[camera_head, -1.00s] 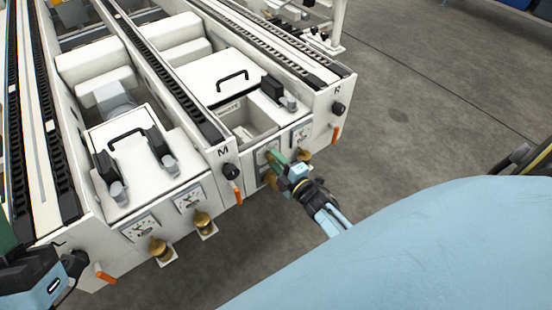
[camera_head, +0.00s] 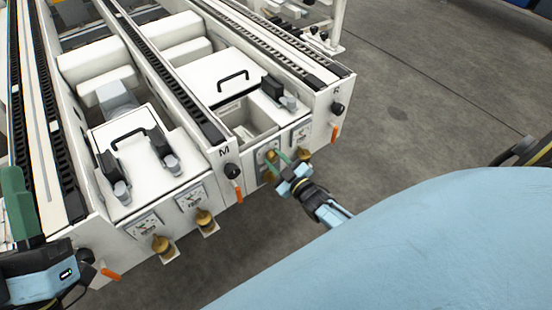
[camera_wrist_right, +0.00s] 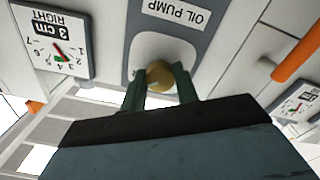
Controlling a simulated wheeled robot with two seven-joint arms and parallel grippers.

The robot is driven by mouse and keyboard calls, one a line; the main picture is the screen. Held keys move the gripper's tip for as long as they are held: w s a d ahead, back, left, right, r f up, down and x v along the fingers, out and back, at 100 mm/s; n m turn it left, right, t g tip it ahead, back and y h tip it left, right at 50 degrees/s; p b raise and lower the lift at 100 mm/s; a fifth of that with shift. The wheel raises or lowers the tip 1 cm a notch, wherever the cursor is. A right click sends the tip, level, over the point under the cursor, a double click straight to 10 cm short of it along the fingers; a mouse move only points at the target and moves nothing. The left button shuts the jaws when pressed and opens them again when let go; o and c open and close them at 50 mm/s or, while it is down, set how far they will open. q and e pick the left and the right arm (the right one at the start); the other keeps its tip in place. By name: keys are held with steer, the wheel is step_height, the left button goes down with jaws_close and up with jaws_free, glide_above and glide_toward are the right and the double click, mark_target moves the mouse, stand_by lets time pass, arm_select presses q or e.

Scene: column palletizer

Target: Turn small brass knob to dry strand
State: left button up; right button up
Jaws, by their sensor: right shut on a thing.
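A small brass knob (camera_wrist_right: 160,75) sits on a grey plate below a label reading OIL PUMP in the right wrist view. My right gripper (camera_wrist_right: 160,86) has its two green fingers either side of it, shut on it. In the head view the right gripper (camera_head: 275,162) is at the front of the right-hand machine bay, its fingers partly covering that knob. My left gripper (camera_head: 17,172) is at the lower left edge, a green finger pointing up, apart from the knobs. Its opening cannot be made out. No strand can be made out.
Larger brass knobs (camera_head: 160,244) stand under dial gauges (camera_head: 143,226) on the left bay. Another brass knob (camera_head: 304,153) is just right of my right gripper. Orange levers (camera_head: 237,192) stick out beside the bays. The concrete floor (camera_head: 430,110) at right is clear.

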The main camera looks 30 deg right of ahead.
steer(key=shift+m, duration=0.5)
stand_by(0.3)
steer(key=o, duration=1)
steer(key=shift+s, duration=0.15)
